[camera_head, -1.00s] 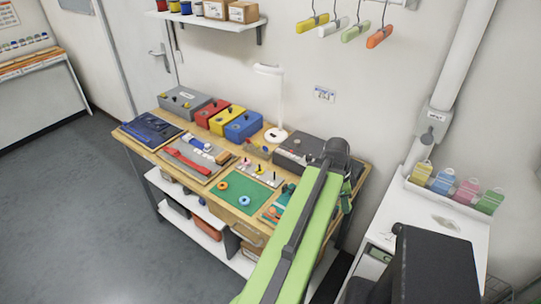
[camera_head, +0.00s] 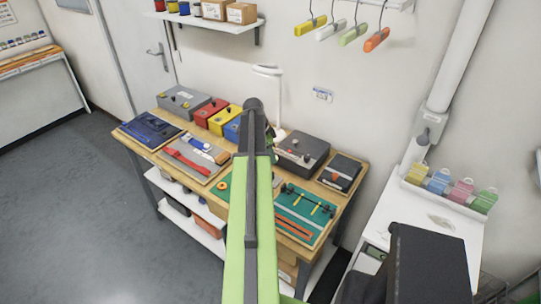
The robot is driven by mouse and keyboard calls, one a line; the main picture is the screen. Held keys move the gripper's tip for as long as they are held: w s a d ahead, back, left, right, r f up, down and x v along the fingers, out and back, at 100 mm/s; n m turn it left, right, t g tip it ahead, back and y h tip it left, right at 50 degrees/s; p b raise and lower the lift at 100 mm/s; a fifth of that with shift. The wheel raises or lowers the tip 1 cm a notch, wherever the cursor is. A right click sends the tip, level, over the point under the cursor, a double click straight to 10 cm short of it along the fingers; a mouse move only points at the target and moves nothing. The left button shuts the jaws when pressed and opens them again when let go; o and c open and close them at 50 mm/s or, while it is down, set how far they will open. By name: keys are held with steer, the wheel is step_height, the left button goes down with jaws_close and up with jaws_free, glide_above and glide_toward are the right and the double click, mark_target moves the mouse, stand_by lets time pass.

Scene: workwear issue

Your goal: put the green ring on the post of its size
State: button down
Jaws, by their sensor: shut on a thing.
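No green ring shows in the head view. An orange ring (camera_head: 222,188) lies on the left edge of the green mat, most of which is behind my arm. The pale board with the posts is also hidden behind my arm, so I cannot see the posts. My green and black arm rises through the middle of the picture to a dark joint above the workbench (camera_head: 148,150). My gripper is hidden behind the arm, and so is anything it holds.
Red and yellow boxes (camera_head: 235,118) stand at the bench's back. A grey board with red tools (camera_head: 187,160) lies left of my arm. A dark box (camera_head: 303,152) and a teal tool board (camera_head: 305,215) lie right. A white lamp (camera_head: 268,70) stands behind my arm.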

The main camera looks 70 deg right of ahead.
steer(key=shift+f+b, duration=3.05)
steer(key=shift+f, duration=0.1)
steer(key=shift+f+b, duration=0.85)
steer(key=shift+b, duration=0.05)
steer(key=shift+c, duration=2.2)
jaws_free()
steer(key=shift+s, duration=0.1)
steer(key=shift+r, duration=0.1)
step_height(320, 180, up, 7)
steer(key=p, duration=0.7)
